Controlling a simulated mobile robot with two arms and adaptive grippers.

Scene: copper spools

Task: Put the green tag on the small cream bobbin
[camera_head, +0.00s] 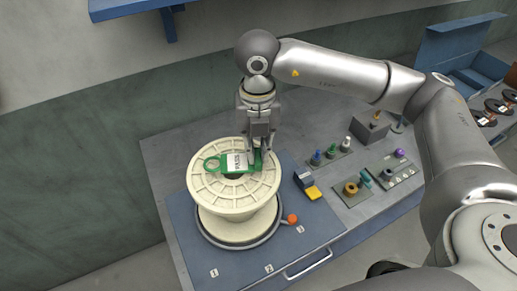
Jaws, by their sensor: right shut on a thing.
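The cream bobbin (205,187) stands upright on a blue panel, with its ribbed top flange facing up. It is the only cream bobbin I see, and it looks large beside the other items. The green tag (225,168), with a white printed label and a ring at its left end, is over the top flange and partly covers the centre hole. My right gripper (258,160) points down from above and is shut on the tag's right end. I cannot tell whether the tag touches the flange. My left gripper is not in view.
The blue panel (190,250) has a dark ring round the bobbin's foot and an orange knob (293,219). A blue and yellow block (307,184) stands to the right. Small holders with coloured pegs (331,153) and an open blue box (462,50) are further right.

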